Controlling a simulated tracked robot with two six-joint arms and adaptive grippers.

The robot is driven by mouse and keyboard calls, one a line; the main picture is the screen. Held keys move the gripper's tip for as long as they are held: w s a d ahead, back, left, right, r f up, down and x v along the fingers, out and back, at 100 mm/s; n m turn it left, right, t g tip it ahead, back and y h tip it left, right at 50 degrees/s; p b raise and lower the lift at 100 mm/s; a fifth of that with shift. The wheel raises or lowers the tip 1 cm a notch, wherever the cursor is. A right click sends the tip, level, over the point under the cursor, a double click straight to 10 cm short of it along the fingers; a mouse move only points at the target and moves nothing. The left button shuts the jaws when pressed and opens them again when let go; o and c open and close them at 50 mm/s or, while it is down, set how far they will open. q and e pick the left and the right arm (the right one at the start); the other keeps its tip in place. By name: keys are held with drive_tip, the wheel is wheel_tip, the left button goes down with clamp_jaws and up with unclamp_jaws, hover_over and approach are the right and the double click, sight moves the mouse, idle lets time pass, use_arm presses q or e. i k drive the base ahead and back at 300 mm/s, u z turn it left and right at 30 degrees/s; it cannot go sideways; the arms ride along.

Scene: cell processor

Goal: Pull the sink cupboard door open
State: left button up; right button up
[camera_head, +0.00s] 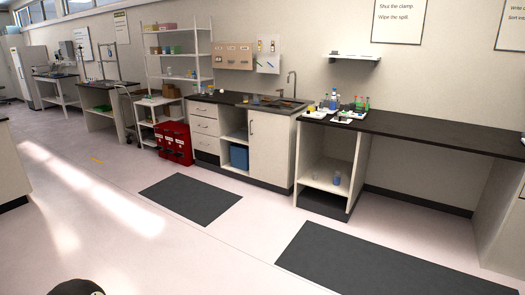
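The sink cupboard door (267,149) is a pale panel below the sink counter, in the middle of the head view. It looks shut, with a thin dark upright handle (252,126) near its upper left edge. A tall tap (292,82) stands at the sink on the dark counter above it. Neither of my grippers shows in the head view. The cupboard stands well away from me across the floor.
A dark mat (190,200) lies in front of the sink unit and a larger one (375,262) at the lower right. A red cabinet (174,143) stands left of the drawers (205,127). A long black bench (430,131) runs to the right.

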sight(269, 133)
drive_tip(key=u, duration=0.2)
drive_tip(key=i, duration=1.65)
drive_tip(key=u, duration=0.5)
drive_tip(key=i, duration=4.45)
drive_tip(key=z, duration=0.1)
